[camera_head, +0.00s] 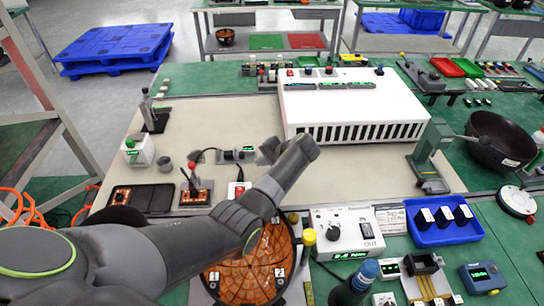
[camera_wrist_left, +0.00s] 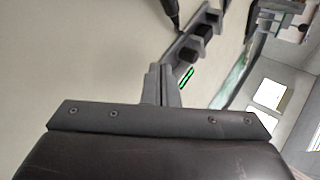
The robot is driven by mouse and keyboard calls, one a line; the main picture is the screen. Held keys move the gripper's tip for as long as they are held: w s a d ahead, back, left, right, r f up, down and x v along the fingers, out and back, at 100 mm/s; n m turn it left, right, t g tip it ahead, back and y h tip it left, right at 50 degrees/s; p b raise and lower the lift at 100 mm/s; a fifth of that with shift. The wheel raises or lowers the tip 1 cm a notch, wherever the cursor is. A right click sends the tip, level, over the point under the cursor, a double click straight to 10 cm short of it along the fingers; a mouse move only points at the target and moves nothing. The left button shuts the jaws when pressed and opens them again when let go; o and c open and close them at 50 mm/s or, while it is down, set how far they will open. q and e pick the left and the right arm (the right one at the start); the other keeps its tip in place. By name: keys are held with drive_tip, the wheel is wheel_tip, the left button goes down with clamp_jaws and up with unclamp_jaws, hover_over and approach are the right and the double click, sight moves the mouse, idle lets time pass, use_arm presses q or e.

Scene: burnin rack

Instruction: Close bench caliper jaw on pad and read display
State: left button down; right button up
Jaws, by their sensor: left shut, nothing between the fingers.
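The bench caliper (camera_head: 235,155) lies on the beige mat, a low dark bar with a small green-lit display. In the left wrist view the caliper (camera_wrist_left: 203,32) runs up and right from my fingertips, with dark blocks on it and the green display beside it. Its digits are too small to read. I cannot make out the pad or the jaw gap. My left gripper (camera_head: 268,150) is at the caliper's right end, its fingers together with nothing between them. The closed fingers (camera_wrist_left: 163,85) also show in the left wrist view; contact with the caliper is unclear. My right gripper is out of view.
A white vented box (camera_head: 350,105) stands behind and right of the gripper. A joystick box (camera_head: 195,193) and a black tray (camera_head: 143,198) sit at front left. An orange round dish (camera_head: 265,262) lies below my arm. Open mat lies left of the caliper.

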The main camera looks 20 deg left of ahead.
sight(238, 159)
use_arm(q)
drive_tip(key=a, duration=0.1)
drive_tip(key=a+p, duration=0.1)
drive_tip(key=a, duration=0.1)
drive_tip(key=shift+w+a, duration=0.25)
drive_tip(key=shift+w, duration=0.1)
drive_tip(key=shift+w+a+f, duration=0.1)
drive_tip(key=shift+a+f, duration=0.05)
drive_tip(key=shift+a, duration=0.2)
drive_tip(key=shift+s+a+p, duration=0.25)
drive_tip(key=shift+a+p, duration=0.25)
drive_tip(key=shift+p, duration=0.15)
drive_tip(key=shift+s+a, duration=0.2)
drive_tip(key=shift+a, duration=0.25)
